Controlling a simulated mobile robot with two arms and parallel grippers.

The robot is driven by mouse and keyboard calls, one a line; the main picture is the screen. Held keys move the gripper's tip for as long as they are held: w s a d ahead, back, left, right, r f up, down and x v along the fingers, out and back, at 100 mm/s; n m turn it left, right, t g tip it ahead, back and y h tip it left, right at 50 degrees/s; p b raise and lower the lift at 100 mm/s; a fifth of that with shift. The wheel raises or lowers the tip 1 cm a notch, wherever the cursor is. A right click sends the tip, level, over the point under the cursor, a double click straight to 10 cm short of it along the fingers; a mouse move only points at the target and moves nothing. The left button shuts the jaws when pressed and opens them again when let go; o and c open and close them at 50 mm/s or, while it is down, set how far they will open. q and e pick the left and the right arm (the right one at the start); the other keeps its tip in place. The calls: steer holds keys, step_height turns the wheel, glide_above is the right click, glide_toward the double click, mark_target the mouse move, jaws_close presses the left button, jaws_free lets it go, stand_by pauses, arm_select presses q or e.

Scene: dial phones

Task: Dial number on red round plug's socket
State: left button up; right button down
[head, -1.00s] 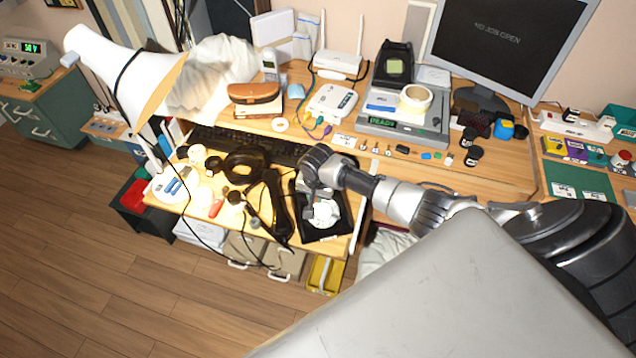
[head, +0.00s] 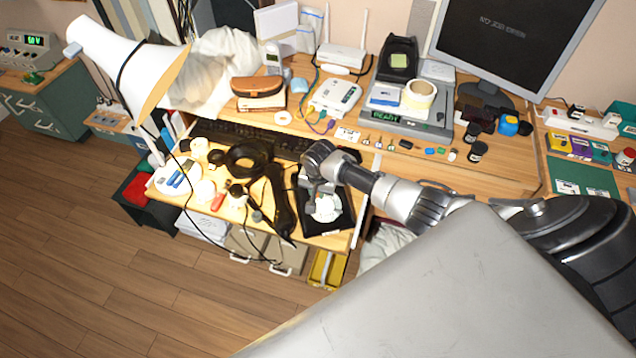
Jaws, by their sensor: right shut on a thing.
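A flat black square unit with a round white dial-like disc (head: 327,208) lies at the front right of the desk. My right gripper (head: 316,200) reaches down over its left part. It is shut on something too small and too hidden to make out. The gripper and wrist cover part of the unit and disc. A red-topped round item (head: 625,157) stands at the far right; I cannot tell whether it is a plug. A row of small coloured pieces (head: 430,151) lies on the desk. No red round plug or its socket is clearly recognisable. My left gripper is not in view.
A black cable and dark curved items (head: 280,195) lie left of the unit. A white lamp (head: 130,75) leans over the left side. A keyboard (head: 245,137), a grey device (head: 408,110) and a monitor (head: 515,40) stand behind. Floor at lower left is clear.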

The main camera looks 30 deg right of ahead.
steer(key=shift+w+f+b, duration=0.25)
steer(key=shift+f+b, duration=0.1)
steer(key=shift+f, duration=0.05)
stand_by(0.4)
steer(key=shift+d, duration=0.2)
steer(key=shift+d+r+p, duration=0.1)
steer(key=shift+d+p, duration=0.2)
steer(key=shift+d, duration=0.2)
stand_by(0.3)
steer(key=shift+s+d, duration=0.25)
steer(key=shift+d, duration=0.35)
steer(key=shift+p, duration=0.35)
steer(key=shift+s+d, duration=0.35)
steer(key=shift+d, duration=0.15)
steer(key=shift+p, duration=0.3)
